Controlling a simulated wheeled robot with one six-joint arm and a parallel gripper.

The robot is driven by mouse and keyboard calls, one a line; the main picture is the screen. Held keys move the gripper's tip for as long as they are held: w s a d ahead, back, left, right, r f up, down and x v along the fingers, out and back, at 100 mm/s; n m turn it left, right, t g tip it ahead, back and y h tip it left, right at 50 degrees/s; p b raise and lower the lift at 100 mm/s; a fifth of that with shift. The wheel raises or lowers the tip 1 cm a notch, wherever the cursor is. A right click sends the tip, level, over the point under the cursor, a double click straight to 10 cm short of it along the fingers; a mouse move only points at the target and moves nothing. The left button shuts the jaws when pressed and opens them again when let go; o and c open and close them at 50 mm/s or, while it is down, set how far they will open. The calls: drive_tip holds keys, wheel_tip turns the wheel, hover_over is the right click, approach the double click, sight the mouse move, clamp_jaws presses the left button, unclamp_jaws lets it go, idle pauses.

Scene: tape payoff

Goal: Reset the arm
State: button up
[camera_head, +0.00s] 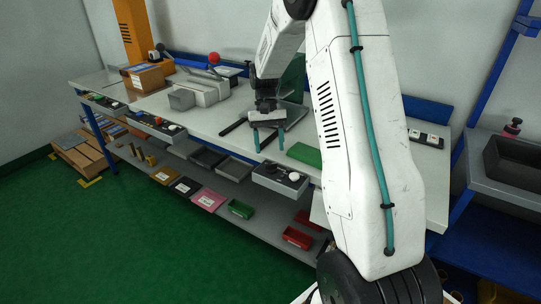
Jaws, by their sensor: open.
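My gripper (269,139) hangs at the end of my white arm, above the front half of the long white workbench (212,121). Its two teal fingers are spread apart and point down, with nothing between them. Whether the fingertips touch the bench top cannot be told. My arm covers part of the bench to the right of the gripper.
A green block (304,154) lies to the right of my gripper, and a grey machine (200,92) stands to its left. Coloured bins (208,199) sit on the lower shelf. The green floor (100,240) in front is clear.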

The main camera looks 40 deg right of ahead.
drive_tip(key=v, duration=0.2)
drive_tip(key=shift+w+d+r, duration=0.1)
drive_tip(key=shift+r, duration=0.2)
drive_tip(key=s, duration=0.1)
drive_tip(key=s+a, duration=0.1)
drive_tip(key=s, duration=0.1)
drive_tip(key=shift+s+a+f, duration=0.2)
drive_tip(key=shift+s+a, duration=0.05)
drive_tip(key=shift+a, duration=0.05)
drive_tip(key=s+a+r+n+t, duration=0.1)
drive_tip(key=s+a+r, duration=0.3)
drive_tip(key=s, duration=0.5)
drive_tip(key=s+a+r+n+t+h, duration=0.1)
drive_tip(key=s+a+r+n+t, duration=0.1)
drive_tip(key=s+a+r, duration=0.3)
drive_tip(key=s+a+r+n+t+h, duration=0.1)
drive_tip(key=s+a+r, duration=0.4)
drive_tip(key=s, duration=0.8)
drive_tip(key=shift+a+r+n+t, duration=0.2)
drive_tip(key=shift+a+n+t, duration=0.45)
drive_tip(key=shift+a, duration=0.9)
